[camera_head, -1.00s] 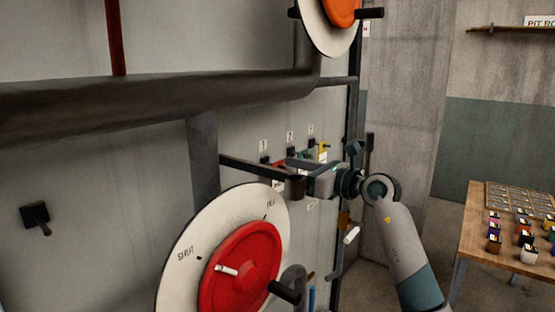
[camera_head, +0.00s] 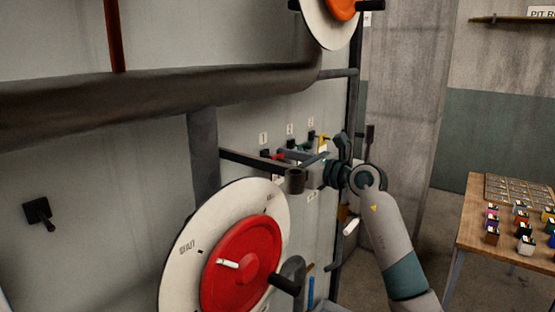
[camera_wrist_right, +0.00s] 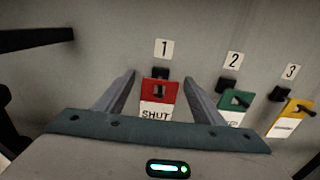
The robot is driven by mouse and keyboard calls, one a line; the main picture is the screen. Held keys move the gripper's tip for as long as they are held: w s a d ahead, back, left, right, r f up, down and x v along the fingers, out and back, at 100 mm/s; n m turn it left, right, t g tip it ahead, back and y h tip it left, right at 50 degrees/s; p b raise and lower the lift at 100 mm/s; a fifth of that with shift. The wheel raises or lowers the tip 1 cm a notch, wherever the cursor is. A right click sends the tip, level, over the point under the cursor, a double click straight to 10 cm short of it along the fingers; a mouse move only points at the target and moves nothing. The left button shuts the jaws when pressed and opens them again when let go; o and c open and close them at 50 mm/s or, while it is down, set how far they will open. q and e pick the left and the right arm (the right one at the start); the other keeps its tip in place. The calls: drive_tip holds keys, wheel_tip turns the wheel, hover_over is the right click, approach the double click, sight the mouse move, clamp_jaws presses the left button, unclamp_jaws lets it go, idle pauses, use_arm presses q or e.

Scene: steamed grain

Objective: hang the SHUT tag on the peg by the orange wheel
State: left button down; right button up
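The red SHUT tag (camera_wrist_right: 158,93) hangs from a black peg under label 1 in the right wrist view. It also shows as a small red patch in the head view (camera_head: 278,156). My right gripper (camera_wrist_right: 160,80) is open, with one finger on each side of the tag and a gap to each. I cannot tell how deep the tag sits between them. In the head view the right gripper (camera_head: 291,155) is at the row of tags. The orange wheel (camera_head: 342,8) is at the top, cut by the frame; no peg beside it is clear. My left gripper is not in view.
A green tag (camera_wrist_right: 236,104) and a yellow tag (camera_wrist_right: 292,118) hang to the right under labels 2 and 3. A dark rail (camera_head: 250,160) and a red wheel (camera_head: 240,265) are close by. A thick pipe (camera_head: 150,98) crosses above. A table (camera_head: 470,215) stands at right.

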drive_tip(key=c, duration=1.1)
drive_tip(key=shift+r, duration=0.2)
drive_tip(key=shift+v, duration=1.85)
drive_tip(key=shift+b+v, duration=0.35)
drive_tip(key=shift+v, duration=2.55)
